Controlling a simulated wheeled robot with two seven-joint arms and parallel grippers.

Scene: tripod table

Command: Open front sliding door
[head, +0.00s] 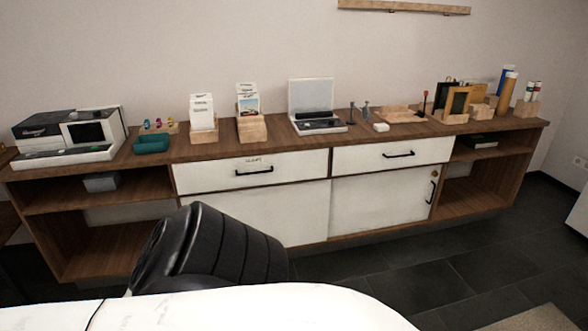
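A long wooden sideboard (300,236) stands against the wall in the head view. The white sliding door with a handle (380,202) covers the right part of its lower middle section. A black vertical handle (433,191) sits near that door's right edge, with a small brass-coloured lock (434,174) above it. Another white panel (300,208) fills the space to its left, partly hidden behind a black chair (215,245). Neither of my grippers is in view.
A white rounded tabletop (260,310) fills the front, with the chair behind it. Two white drawers (215,173) (372,157) sit above the doors. Open shelves flank them. Office items cover the sideboard's top. Dark tiled floor (440,268) is clear before the right door.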

